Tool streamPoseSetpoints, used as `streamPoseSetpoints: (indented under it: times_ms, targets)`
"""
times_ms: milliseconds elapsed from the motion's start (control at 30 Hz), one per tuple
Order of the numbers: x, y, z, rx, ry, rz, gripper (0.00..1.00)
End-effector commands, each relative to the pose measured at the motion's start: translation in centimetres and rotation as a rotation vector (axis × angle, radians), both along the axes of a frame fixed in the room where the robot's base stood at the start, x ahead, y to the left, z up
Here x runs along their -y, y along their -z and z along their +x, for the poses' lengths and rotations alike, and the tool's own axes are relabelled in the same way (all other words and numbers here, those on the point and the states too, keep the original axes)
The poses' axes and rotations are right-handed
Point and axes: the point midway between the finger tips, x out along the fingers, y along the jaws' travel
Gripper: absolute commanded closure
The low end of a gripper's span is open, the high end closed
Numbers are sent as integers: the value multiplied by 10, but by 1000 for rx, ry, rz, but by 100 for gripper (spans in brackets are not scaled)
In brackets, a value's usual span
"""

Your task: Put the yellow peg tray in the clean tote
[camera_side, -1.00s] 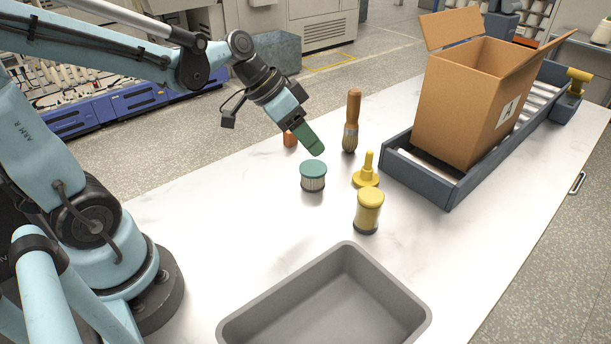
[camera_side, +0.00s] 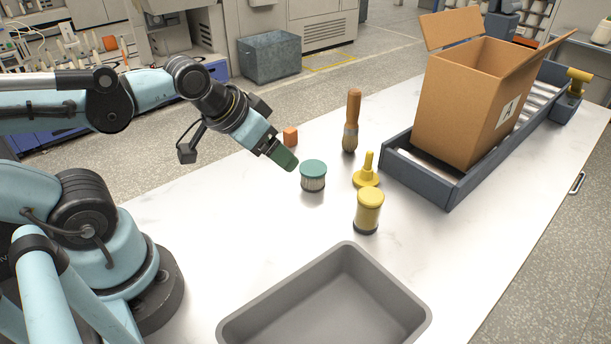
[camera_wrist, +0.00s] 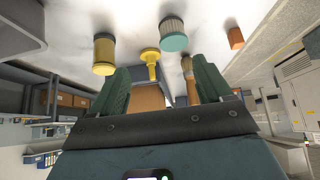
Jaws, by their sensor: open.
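The yellow peg tray (camera_side: 367,174), a round yellow base with one upright peg, stands on the white table between the teal-lidded jar and the blue-grey conveyor. It also shows in the wrist view (camera_wrist: 151,56), between my fingers in the picture but some way beyond them. The grey tote (camera_side: 259,308) sits empty at the near edge of the side view, and I take it as the clean tote. My gripper (camera_side: 285,159) has green fingers, is open and empty, and hangs above the table, left of the teal-lidded jar. Its two fingers (camera_wrist: 160,70) stand apart in the wrist view.
The teal-lidded jar (camera_side: 313,177) stands between my gripper and the peg tray. A yellow-lidded jar (camera_side: 369,212) stands close in front of the peg tray. A brush (camera_side: 351,122) and an orange block (camera_side: 290,136) are behind. An open carton (camera_side: 455,110) sits on the conveyor (camera_side: 425,180).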

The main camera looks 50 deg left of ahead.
Motion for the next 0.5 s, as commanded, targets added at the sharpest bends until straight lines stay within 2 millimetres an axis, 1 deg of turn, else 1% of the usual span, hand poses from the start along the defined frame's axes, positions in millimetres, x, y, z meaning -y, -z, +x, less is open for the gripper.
streamPoseSetpoints:
  times_ms: [133, 267, 400, 500]
  targets:
    - [0, -3, 3, -8, -12, -10, 22]
    - [2, -14, 15, -45, -66, -51, 22]
    - [6, -31, 40, -113, -175, -122, 22]
    - [9, -39, 60, -166, -263, -172, 22]
